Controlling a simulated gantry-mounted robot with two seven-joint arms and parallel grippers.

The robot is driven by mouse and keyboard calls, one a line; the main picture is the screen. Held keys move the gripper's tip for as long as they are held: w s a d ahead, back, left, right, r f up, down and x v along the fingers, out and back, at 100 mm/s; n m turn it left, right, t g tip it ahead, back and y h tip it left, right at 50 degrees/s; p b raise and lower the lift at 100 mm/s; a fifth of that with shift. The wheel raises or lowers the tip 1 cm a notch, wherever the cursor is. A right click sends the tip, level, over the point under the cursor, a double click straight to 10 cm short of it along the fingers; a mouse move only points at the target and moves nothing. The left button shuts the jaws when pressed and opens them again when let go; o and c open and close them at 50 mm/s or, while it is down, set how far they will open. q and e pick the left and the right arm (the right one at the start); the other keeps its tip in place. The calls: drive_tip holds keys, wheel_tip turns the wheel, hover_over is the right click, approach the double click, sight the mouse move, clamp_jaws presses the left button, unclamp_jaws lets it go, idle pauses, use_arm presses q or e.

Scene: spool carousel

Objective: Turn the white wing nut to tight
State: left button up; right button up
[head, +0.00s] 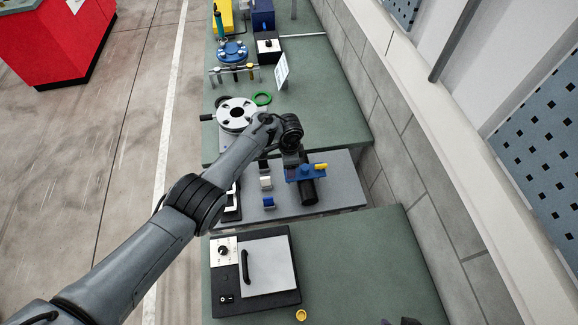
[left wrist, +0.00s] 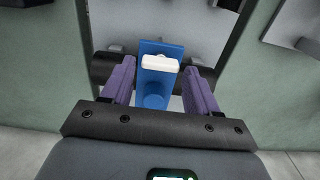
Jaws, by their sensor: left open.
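The white wing nut (left wrist: 160,63) shows as a short bar on a blue upright part (left wrist: 153,99) in the left wrist view. My left gripper (left wrist: 160,85) is open, with one purple finger on each side of the blue part and nut. Gaps show on both sides, so the fingers appear apart from the nut. In the head view my left arm reaches over the grey middle table, and its fingers are hidden. A blue piece with a yellow end (head: 320,166) shows there beside my wrist. A bit of my right gripper (head: 410,322) shows at the bottom edge.
Small black, white (head: 265,183) and blue (head: 268,202) blocks stand left of my wrist on the grey table (head: 335,192). A black box with a pale lid (head: 268,268) stands on the near green table. A spool disc (head: 237,115) is behind. A block wall borders the right.

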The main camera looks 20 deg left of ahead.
use_arm(q)
wheel_tip(320, 180, up, 9)
drive_tip(key=p, duration=0.2)
idle(0.6)
drive_tip(key=s+a+f+n+t+p, duration=0.1)
drive_tip(key=s+f+n+p, duration=0.15)
drive_tip(key=s, duration=0.55)
drive_tip(key=s+a+f+n+t+p, duration=0.1)
drive_tip(key=s+f+n+p, duration=0.2)
drive_tip(key=s, duration=0.5)
drive_tip(key=s+r+n, duration=0.1)
drive_tip(key=s+r, duration=0.3)
drive_tip(key=s, duration=0.3)
drive_tip(key=s+r+n+t, duration=0.1)
drive_tip(key=s+r+n, duration=0.1)
drive_tip(key=s+r, duration=0.2)
drive_tip(key=s+a+r+n, duration=0.1)
drive_tip(key=s+r, duration=0.2)
drive_tip(key=s, duration=0.7)
drive_tip(key=shift+r+t+p, duration=0.3)
drive_tip(key=shift+r+p, duration=0.1)
